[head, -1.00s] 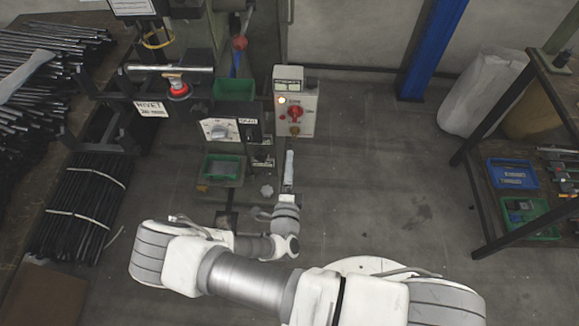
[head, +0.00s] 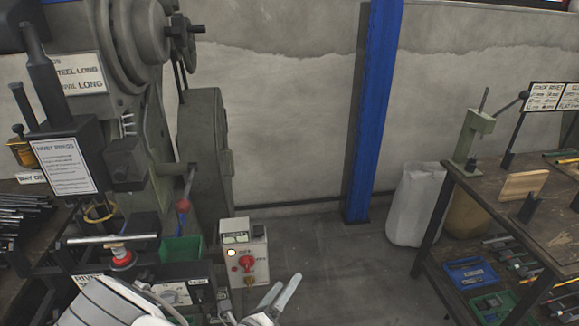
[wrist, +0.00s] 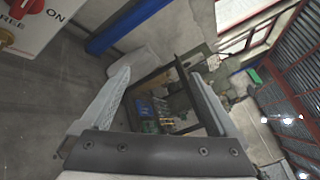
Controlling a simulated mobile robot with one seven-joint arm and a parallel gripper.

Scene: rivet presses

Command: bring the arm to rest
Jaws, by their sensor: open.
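My gripper (head: 277,297) shows at the bottom of the head view, in front of the white control box. Its two pale fingers are spread apart and point up and to the right. In the wrist view my gripper (wrist: 158,100) is open, with a finger on each side and nothing between them. Part of my white arm (head: 110,303) crosses the bottom left of the head view; the rest of it is outside the picture.
The control box (head: 245,252) with a red knob stands just behind my gripper. The rivet press (head: 120,130) rises at left. A workbench (head: 500,195) with blue and green trays below stands at right, a white sack (head: 416,205) beside it. Floor between is clear.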

